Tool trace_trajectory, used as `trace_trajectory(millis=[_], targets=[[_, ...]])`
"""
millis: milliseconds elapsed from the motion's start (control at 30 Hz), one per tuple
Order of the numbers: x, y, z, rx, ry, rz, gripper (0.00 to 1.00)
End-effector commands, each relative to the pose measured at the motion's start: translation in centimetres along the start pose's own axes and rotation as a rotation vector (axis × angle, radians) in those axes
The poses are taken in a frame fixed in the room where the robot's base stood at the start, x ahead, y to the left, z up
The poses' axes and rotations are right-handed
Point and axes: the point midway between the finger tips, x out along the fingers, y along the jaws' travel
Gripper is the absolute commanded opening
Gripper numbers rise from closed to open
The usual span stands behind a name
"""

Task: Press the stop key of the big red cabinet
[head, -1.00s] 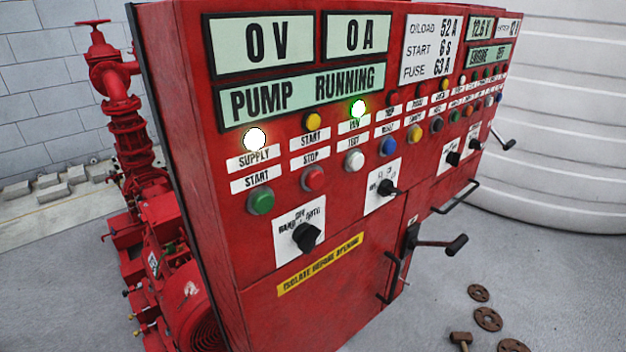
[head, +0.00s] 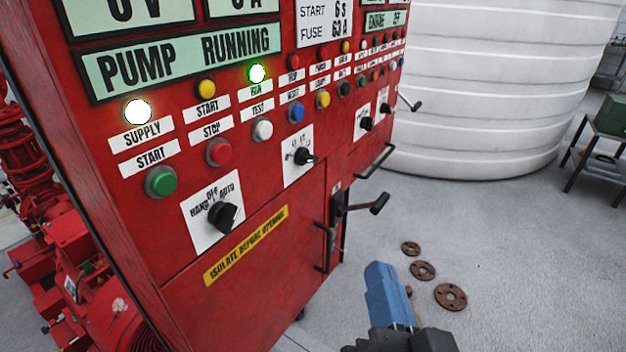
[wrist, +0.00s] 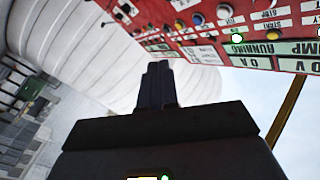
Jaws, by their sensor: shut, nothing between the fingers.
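The big red cabinet (head: 165,300) fills the left and middle of the head view. Its stop key is the round red button (head: 218,152) under the STOP label, between the green start button (head: 161,181) and a white button (head: 263,130). My gripper (head: 381,275) shows at the bottom, right of the cabinet front and well apart from the stop key. Its fingers are together and empty. In the wrist view my gripper (wrist: 155,75) points up the picture, and the cabinet (wrist: 120,14) lies upside down at the upper right.
A black rotary switch (head: 222,215) sits below the stop key. Handles (head: 366,204) stick out from the cabinet front. Rusty flanges (head: 450,297) lie on the floor. A white ribbed tank (head: 480,90) and a dark table (head: 603,145) stand behind. Floor at right is open.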

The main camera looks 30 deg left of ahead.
Motion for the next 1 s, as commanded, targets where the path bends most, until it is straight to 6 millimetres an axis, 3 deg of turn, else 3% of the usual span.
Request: trace_trajectory(millis=[33, 100, 300, 433, 1000], targets=[[1.6, -2.2, -0.6, 0.021, 0.006, -0.039, 0.0], [3.2, -4.6, -1.2, 0.051, 0.007, -0.075, 0.0], [5.6, -9.2, -2.5, 0.108, 0.003, -0.134, 0.0], [6.1, -10.2, -2.8, 0.12, 0.003, -0.146, 0.0], [7.0, -11.2, -2.1, 0.12, 0.0, -0.149, 0.0]])
